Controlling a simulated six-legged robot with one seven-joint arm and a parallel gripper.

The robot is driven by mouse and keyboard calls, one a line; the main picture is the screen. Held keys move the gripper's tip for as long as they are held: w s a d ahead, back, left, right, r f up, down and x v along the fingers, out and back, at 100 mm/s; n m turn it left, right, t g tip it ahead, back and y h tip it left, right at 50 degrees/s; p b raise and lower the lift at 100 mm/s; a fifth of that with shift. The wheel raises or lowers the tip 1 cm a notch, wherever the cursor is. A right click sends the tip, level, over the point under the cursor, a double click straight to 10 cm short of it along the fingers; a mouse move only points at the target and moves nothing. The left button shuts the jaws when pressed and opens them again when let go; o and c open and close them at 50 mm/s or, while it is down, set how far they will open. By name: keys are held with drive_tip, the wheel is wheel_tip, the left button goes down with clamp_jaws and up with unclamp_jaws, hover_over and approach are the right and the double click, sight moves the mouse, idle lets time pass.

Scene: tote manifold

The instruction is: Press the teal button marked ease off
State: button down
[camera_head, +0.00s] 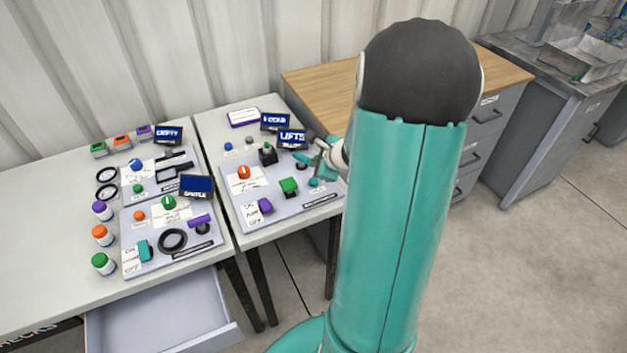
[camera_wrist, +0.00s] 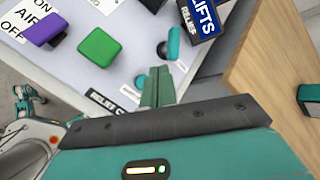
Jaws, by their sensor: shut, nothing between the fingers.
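A small round teal button (camera_head: 314,182) sits near the right edge of the grey panel under the LIFTS sign. It also shows in the wrist view (camera_wrist: 141,83), just left of my gripper's fingertips (camera_wrist: 162,72), with a small label below it too small to read. My gripper (camera_head: 317,168) is shut and empty, its fingers pointing toward the panel beside this button. I cannot tell whether they touch. A teal lever or knob (camera_wrist: 174,42) on a dark base stands beyond the fingertips. The words "ease off" are not legible in either view.
A green square button (camera_wrist: 98,48) and a purple switch (camera_wrist: 45,30) lie left of the teal button. The LIFTS sign (camera_head: 292,138) stands behind. A wooden-topped cabinet (camera_head: 310,88) is to the right. Another table (camera_head: 50,215) with more panels and jars is at left.

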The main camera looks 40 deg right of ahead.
sight(316, 183)
drive_tip(key=shift+f, duration=2.1)
drive_tip(key=shift+f, duration=0.1)
drive_tip(key=shift+f, duration=0.3)
drive_tip(key=shift+f, duration=0.45)
idle(1.0)
drive_tip(key=shift+r, duration=0.9)
drive_tip(key=shift+r, duration=2.5)
